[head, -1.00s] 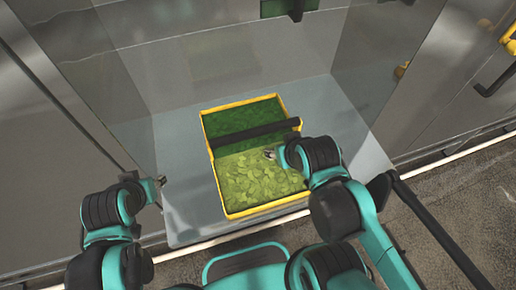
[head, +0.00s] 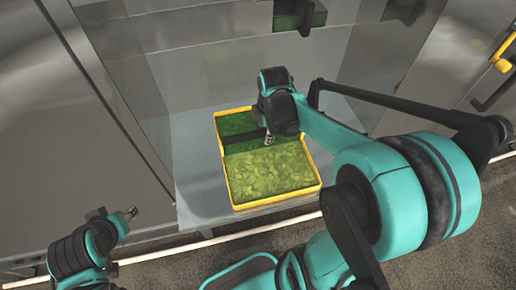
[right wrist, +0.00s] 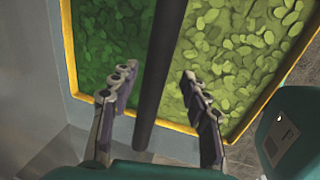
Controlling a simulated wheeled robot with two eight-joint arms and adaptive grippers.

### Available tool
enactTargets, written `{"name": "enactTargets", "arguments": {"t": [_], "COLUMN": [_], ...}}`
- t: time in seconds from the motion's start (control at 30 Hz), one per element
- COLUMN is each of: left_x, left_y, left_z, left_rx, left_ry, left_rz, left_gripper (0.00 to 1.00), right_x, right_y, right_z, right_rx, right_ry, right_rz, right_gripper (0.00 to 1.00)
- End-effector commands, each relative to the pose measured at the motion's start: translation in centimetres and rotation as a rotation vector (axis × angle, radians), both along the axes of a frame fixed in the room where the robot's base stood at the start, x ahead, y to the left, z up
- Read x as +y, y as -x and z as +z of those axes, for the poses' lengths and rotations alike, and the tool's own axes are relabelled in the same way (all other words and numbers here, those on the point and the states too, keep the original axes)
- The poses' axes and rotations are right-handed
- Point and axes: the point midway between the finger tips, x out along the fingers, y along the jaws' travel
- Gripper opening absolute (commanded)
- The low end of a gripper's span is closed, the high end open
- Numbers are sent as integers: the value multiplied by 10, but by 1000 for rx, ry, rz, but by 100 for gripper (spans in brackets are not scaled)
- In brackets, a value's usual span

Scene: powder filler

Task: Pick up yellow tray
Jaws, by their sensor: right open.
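The yellow tray (head: 234,197) stands on a grey shelf inside the cabinet. It is full of green leaf-like pieces, darker at the back and lighter in front, with a black bar handle (head: 238,136) across it. My right gripper (head: 269,143) is over the tray by the handle's right part. In the right wrist view the open fingers (right wrist: 157,88) point at the tray, one on each side of the black handle (right wrist: 160,70), which runs between them without being gripped. My left gripper (head: 131,212) is left of the shelf; its jaw opening is too small to tell.
Clear panels flank the grey shelf (head: 190,210). A dark green box (head: 300,14) sits higher up at the back. A yellow and black handle (head: 500,65) is at the right. The shelf left of the tray is bare.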

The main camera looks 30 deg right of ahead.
Motion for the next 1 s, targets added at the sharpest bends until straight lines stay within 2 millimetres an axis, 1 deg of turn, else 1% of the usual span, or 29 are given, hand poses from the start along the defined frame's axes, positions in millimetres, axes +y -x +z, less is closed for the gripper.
{"name": "enactTargets", "arguments": {"t": [0.03, 0.23, 0.4, 0.5, 0.73, 0.77, 0.8, 0.87, 0.9, 0.93, 1.0], "left_x": [0, 0, 0, 0, 0, 0, 0, 0, 0, 0, 0], "left_y": [0, 0, 0, 0, 0, 0, 0, 0, 0, 0, 0], "left_z": [-5, -12, -25, -29, -27, -27, -27, -27, -27, -27, -27], "left_rx": [0, 0, 0, 0, 0, 0, 0, 0, 0, 0, 0], "left_ry": [0, 0, 0, 0, 0, 0, 0, 0, 0, 0, 0], "left_rz": [0, 0, 0, 0, 0, 0, 0, 0, 0, 0, 0], "left_gripper": [40, 40, 40, 40, 40, 40, 40, 40, 40, 40, 40], "right_x": [0, 1, 2, 2, 2, 2, 2, 2, 2, 2, 2], "right_y": [-2, -7, -16, -18, -18, -18, -18, -18, -18, -18, -18], "right_z": [-9, -26, -52, -63, -64, -64, -64, -64, -64, -64, -64], "right_rx": [0, -1, -1, -2, -2, -2, -2, -2, -2, -2, -2], "right_ry": [0, 0, 0, 0, 0, 0, 0, 0, 0, 0, 0], "right_rz": [0, 0, -1, -2, -2, -2, -2, -2, -2, -2, -2], "right_gripper": [46, 46, 46, 46, 46, 39, 28, 12, 2, 0, 0]}}
